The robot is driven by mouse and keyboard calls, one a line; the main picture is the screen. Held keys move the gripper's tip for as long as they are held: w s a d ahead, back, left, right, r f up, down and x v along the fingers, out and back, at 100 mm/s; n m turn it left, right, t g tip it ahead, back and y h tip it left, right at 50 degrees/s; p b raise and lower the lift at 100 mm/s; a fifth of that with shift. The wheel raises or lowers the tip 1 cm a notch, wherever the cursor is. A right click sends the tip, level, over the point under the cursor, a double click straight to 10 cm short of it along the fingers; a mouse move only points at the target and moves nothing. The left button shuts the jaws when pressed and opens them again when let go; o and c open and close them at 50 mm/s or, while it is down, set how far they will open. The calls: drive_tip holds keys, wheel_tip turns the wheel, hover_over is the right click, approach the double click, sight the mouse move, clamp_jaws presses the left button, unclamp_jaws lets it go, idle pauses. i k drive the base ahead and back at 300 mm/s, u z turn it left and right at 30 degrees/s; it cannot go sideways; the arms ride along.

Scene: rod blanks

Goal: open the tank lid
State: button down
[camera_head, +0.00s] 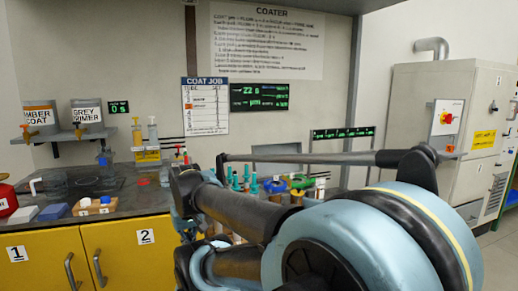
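My arm's blue and dark links fill the lower right and middle, and my gripper's fingers cannot be made out. No tank lid can be clearly told apart. Two labelled containers stand on the wall shelf at left: the amber coat container (41,114) and the grey primer container (87,111), each with a tap below. Part of the bench behind my arm is hidden, including whatever stands there below the COATER sign (267,40).
Yellow cabinets (110,245) front the bench at left. A pale machine cabinet (420,90) stands at right. A coat job sheet (205,107) hangs on the wall.

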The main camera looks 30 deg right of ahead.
sight(276, 159)
drive_tip(key=u, duration=1.65)
drive_tip(key=k, duration=1.7)
drive_tip(key=z, duration=2.05)
drive_tip(key=i, duration=0.9)
drive_tip(key=z, duration=0.05)
